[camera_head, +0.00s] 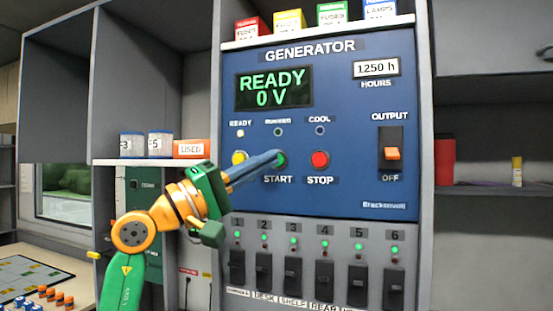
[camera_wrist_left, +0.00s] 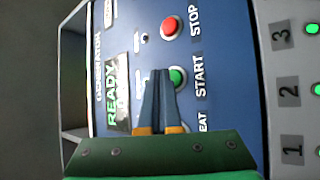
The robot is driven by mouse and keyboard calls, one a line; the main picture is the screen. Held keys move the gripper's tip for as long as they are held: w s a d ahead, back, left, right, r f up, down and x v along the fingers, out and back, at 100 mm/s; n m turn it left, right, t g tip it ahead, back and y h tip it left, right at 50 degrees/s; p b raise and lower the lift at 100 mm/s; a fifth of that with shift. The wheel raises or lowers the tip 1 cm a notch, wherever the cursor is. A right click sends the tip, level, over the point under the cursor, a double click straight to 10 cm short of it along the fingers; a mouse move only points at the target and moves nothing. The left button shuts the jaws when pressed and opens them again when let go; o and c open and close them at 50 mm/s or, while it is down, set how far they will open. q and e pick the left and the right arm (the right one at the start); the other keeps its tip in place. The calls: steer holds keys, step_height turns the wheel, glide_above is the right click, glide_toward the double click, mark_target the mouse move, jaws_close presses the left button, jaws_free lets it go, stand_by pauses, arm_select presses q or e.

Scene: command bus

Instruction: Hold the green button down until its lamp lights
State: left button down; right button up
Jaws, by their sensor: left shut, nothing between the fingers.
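The green START button (camera_head: 282,160) is on the blue generator panel (camera_head: 360,115), partly hidden by my left fingers. It also shows in the left wrist view (camera_wrist_left: 179,76), just right of the fingertips. My left gripper (camera_head: 275,157) is shut and empty, its blue-grey fingertips at the button's left edge. I cannot tell whether they touch or press it. The lamp above START (camera_head: 278,132), with a label that looks like RUNNING, is dark. The display (camera_head: 274,91) reads READY 0 V. My right gripper is not in view.
The READY lamp (camera_head: 241,133) is lit, the COOL lamp (camera_head: 319,131) dark. The orange OUTPUT switch (camera_head: 393,153) is by OFF. Breaker switches (camera_head: 325,277) line the panel below.

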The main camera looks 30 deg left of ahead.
arm_select(q)
steer(key=shift+w+a, duration=0.1)
steer(key=shift+w, duration=0.15)
steer(key=shift+w+p, duration=0.35)
steer(key=shift+p, duration=0.1)
stand_by(0.6)
steer(key=shift+s, duration=0.1)
stand_by(1.1)
steer(key=shift+s+b, duration=0.4)
steer(key=shift+s, duration=0.2)
